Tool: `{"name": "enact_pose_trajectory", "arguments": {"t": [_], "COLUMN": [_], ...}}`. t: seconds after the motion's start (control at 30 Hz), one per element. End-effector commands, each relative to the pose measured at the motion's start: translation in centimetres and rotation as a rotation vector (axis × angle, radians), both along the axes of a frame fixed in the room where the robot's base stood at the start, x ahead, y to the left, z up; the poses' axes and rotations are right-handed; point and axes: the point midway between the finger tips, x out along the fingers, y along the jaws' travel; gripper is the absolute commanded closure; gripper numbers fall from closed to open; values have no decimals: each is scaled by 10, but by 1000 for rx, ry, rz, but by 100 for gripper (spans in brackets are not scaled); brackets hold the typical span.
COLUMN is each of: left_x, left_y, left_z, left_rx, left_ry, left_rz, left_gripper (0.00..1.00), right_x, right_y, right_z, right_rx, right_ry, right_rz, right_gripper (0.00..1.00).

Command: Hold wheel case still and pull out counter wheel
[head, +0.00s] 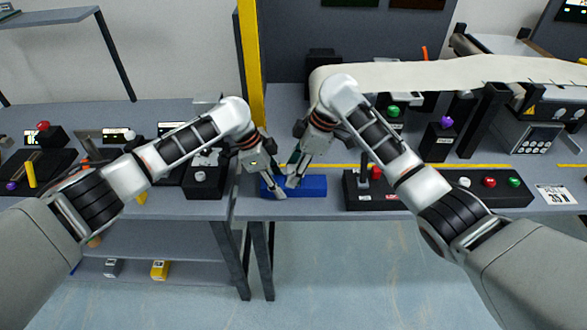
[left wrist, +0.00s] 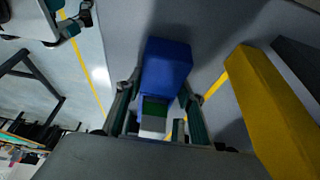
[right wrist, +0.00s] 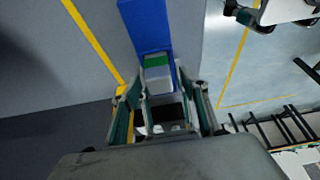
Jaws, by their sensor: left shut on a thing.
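The blue wheel case (head: 313,186) lies on the table near its front edge. My left gripper (head: 268,185) is at its left end. In the left wrist view the case (left wrist: 165,65) sits between the fingers of my left gripper (left wrist: 162,92), which are shut on it. The fingers of my right gripper (right wrist: 160,85) stand on both sides of this block, apart, with small gaps visible. In the head view my right gripper (head: 293,180) points down at the case.
A black control box (head: 450,188) with coloured buttons stands right of the case. A yellow post (head: 248,60) rises behind the left arm. A conveyor belt (head: 440,74) runs behind at the right. A gap separates the left table from this one.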

Motion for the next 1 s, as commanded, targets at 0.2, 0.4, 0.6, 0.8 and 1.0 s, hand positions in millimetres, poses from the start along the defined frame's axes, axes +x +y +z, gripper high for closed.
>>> {"name": "enact_pose_trajectory", "arguments": {"t": [0.2,0.4,0.6,0.8,1.0], "left_x": [-4,-4,-4,-4,-4], "left_y": [2,2,2,2,2], "left_z": [-7,-7,-7,-7,-7], "left_rx": [9,9,9,9,9], "left_ry": [8,8,8,9,9], "left_rz": [-3,-3,-3,-3,-3], "left_gripper": [90,90,90,90,90], "right_x": [0,0,0,0,0], "right_y": [0,0,0,0,0], "right_z": [0,1,7,16,25], "right_rx": [0,1,1,1,1], "right_ry": [0,0,-2,-1,-1], "right_rz": [0,1,1,1,1], "right_gripper": [99,99,99,99,99]}}
